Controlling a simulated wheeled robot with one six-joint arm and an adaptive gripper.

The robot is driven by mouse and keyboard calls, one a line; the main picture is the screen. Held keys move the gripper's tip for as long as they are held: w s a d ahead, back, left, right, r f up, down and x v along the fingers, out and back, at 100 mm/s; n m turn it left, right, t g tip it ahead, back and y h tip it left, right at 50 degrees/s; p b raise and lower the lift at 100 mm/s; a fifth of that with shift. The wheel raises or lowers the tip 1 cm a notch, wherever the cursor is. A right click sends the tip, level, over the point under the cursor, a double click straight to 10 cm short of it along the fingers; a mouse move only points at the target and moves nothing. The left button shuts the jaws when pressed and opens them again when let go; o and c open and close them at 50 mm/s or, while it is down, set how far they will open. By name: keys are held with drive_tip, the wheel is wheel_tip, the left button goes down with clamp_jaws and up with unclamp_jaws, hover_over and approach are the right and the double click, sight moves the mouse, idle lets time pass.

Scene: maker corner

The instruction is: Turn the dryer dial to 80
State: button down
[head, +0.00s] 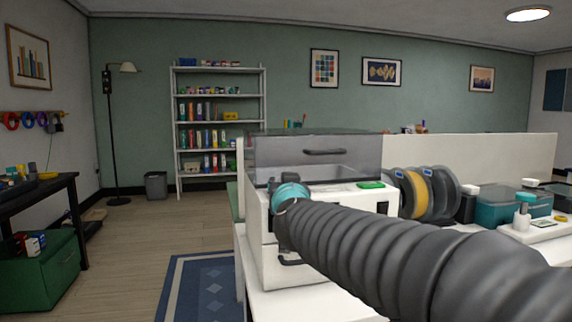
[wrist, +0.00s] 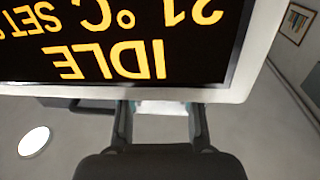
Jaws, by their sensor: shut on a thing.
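The dryer (head: 268,225) is a white box with a smoky clear lid, standing on the white bench in the head view. In the wrist view its dark display (wrist: 150,40) fills the top, upside down, with amber text reading IDLE and 21 °C SET, cut off at the edge. My gripper (wrist: 160,108) is at the dryer's front just by the display, its two fingers apart around the dial. The dial is mostly hidden; only a pale patch shows between the fingertips, and its setting cannot be read. In the head view my arm hides the dial and display.
Filament spools (head: 420,193) stand right of the dryer, with a teal box (head: 500,208) and a white bottle (head: 522,212) beyond. A green item (head: 370,185) lies by the lid. Floor with a blue rug (head: 200,285) is open to the left.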

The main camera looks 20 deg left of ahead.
drive_tip(key=shift+m+t+h, duration=0.4)
drive_tip(key=shift+m+h, duration=0.3)
drive_tip(key=shift+h, duration=0.4)
drive_tip(key=c, duration=0.8)
unclamp_jaws()
drive_tip(key=shift+s, duration=0.1)
drive_tip(key=v, duration=1.2)
